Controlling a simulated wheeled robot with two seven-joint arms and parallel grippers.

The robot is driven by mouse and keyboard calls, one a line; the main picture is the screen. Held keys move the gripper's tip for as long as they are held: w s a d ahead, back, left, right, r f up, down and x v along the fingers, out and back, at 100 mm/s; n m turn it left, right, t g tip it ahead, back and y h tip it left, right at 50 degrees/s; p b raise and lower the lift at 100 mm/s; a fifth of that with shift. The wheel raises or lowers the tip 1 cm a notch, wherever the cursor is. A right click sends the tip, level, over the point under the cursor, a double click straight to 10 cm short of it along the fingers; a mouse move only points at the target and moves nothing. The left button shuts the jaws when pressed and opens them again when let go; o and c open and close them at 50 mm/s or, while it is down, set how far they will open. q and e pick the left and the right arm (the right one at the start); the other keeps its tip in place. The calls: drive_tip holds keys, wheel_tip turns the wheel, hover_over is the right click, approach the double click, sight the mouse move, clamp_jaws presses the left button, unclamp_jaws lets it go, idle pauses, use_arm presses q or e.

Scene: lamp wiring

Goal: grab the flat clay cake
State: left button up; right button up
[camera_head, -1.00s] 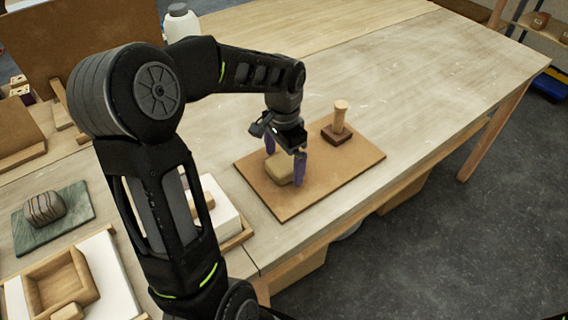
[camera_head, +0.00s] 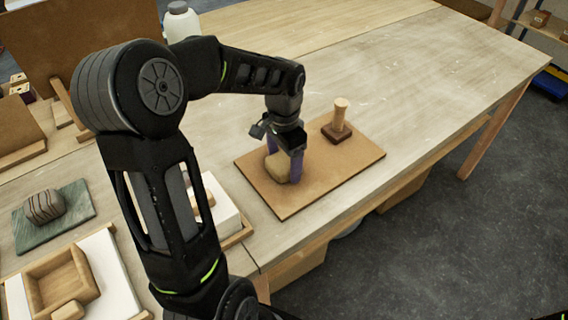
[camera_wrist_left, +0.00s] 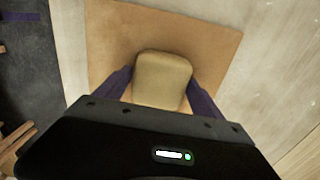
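The flat clay cake (camera_head: 279,167) is a tan block with rounded corners, lying on a brown board (camera_head: 345,168) on the workbench. My left gripper (camera_head: 284,162) points down over it, with one purple finger on each side. The left wrist view shows the cake (camera_wrist_left: 161,80) between the two fingertips (camera_wrist_left: 161,78), which appear to touch its sides. The cake still looks to rest on the board. My right gripper is not in view.
A wooden stamp with an upright handle (camera_head: 340,118) stands on the same board, right of the gripper. A striped clay block (camera_head: 44,207) lies on a green slab at left. A wooden mould (camera_head: 50,278) is at lower left.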

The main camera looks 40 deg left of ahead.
sight(285, 159)
use_arm(q)
drive_tip(key=c, duration=1.5)
drive_tip(key=shift+o, duration=0.2)
drive_tip(key=shift+r, duration=0.1)
wheel_tip(285, 159, up, 10)
drive_tip(key=shift+f+b, duration=0.1)
drive_tip(key=shift+b, duration=0.4)
drive_tip(key=shift+w, duration=0.1)
